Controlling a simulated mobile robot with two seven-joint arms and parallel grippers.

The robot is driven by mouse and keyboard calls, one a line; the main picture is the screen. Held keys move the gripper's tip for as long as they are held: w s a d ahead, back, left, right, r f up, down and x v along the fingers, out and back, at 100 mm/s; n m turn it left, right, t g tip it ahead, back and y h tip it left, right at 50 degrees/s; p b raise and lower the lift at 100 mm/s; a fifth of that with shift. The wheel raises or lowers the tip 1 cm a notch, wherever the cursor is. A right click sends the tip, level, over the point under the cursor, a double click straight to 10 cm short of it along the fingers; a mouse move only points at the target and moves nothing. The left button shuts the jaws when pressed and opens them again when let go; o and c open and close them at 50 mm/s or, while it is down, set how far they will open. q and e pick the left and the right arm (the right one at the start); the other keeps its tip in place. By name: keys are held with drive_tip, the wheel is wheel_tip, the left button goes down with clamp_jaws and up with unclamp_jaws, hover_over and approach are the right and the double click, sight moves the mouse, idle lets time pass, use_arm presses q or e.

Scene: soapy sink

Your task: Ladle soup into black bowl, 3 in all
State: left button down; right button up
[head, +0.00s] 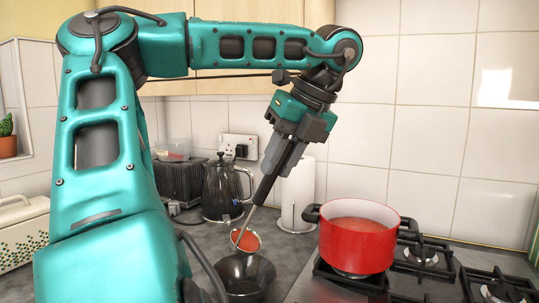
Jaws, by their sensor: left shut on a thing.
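My left gripper (283,157) is shut on the dark handle of a ladle. The ladle (245,239) slants down to the left, and its bowl shows red soup inside. The ladle's bowl is above the back rim of the black bowl (262,272), which stands on the dark counter; I cannot tell the exact gap. The black bowl's inside looks dark, and its front left part is partly hidden by my arm. The red pot (354,248) stands on the hob to the right with orange-red soup (357,224) in it. My right gripper is not in view.
A black kettle (222,190), a dark toaster (181,182) and a white paper roll (297,196) stand behind the bowl. The gas hob (430,272) fills the right side. A cream bread bin (22,232) is at the left. Some counter is clear between bowl and pot.

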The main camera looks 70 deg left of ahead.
use_arm(q)
drive_tip(key=shift+w+d+f+g+y, duration=0.3)
drive_tip(key=shift+w+d+f, duration=0.05)
drive_tip(key=shift+d, duration=0.1)
drive_tip(key=w+d+f+g+y+p, duration=0.1)
drive_tip(key=w+d+f+g+y, duration=0.1)
drive_tip(key=w+d+f, duration=0.1)
drive_tip(key=w+d+f+g+y+p, duration=0.2)
drive_tip(key=w+d+f+y, duration=0.1)
drive_tip(key=f, duration=0.5)
drive_tip(key=shift+w+d+f+g, duration=0.25)
drive_tip(key=shift+w+d, duration=0.2)
drive_tip(key=shift+d, duration=0.5)
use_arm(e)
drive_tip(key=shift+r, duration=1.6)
